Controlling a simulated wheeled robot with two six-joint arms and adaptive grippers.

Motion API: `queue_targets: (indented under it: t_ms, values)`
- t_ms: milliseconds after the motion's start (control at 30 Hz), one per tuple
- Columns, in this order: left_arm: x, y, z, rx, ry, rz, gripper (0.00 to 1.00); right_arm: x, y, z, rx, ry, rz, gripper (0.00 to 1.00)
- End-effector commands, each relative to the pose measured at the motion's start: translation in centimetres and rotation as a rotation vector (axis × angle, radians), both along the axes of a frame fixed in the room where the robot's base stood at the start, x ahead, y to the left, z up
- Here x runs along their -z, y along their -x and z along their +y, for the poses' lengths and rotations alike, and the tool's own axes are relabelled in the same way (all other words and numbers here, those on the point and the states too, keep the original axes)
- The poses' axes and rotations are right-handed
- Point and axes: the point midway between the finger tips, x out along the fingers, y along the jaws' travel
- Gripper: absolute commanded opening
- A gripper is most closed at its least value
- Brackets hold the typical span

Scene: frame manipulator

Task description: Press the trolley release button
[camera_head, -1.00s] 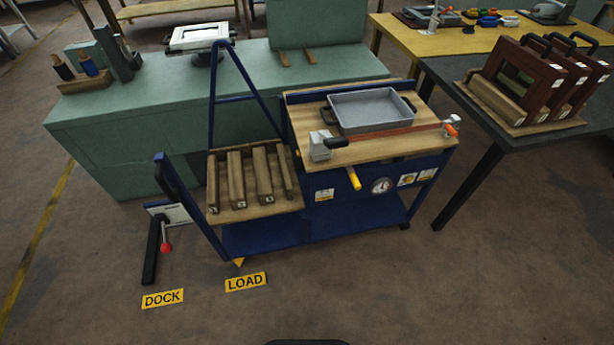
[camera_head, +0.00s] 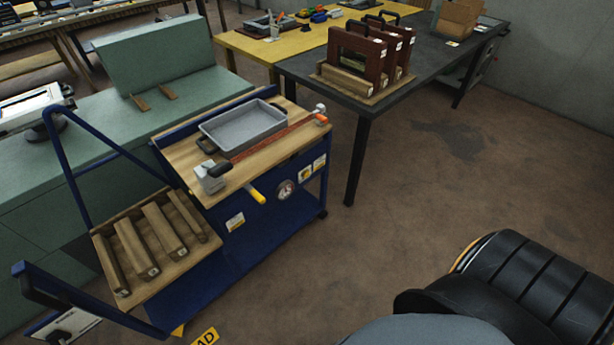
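The blue trolley (camera_head: 225,262) stands on the left half, against a green bench. Its wooden top holds a grey tray (camera_head: 243,125), with a red bar (camera_head: 270,139) along the front. The bar runs from a grey block (camera_head: 211,177) to an orange-ended clamp (camera_head: 321,118). A yellow handle (camera_head: 257,195) sticks out of the front panel beside a round gauge (camera_head: 285,189). I cannot make out a button marked as the release. Neither gripper shows; a dark part of my own body fills the lower right.
A dark table (camera_head: 420,58) with framed panels (camera_head: 358,52) stands to the right. Brown floor (camera_head: 420,180) is clear right of the trolley.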

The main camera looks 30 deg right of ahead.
Motion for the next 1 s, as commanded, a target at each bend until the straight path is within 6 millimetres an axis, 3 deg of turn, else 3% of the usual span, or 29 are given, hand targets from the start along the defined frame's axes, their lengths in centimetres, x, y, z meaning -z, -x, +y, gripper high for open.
queue_targets:
  t_ms: [167, 467, 1000]
  values:
    - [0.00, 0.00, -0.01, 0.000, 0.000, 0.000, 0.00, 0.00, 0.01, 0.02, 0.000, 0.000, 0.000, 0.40]
    - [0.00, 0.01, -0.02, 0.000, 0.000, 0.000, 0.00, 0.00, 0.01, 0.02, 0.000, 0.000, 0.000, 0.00]
    - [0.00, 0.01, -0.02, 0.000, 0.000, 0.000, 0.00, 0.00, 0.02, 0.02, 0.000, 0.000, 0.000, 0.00]
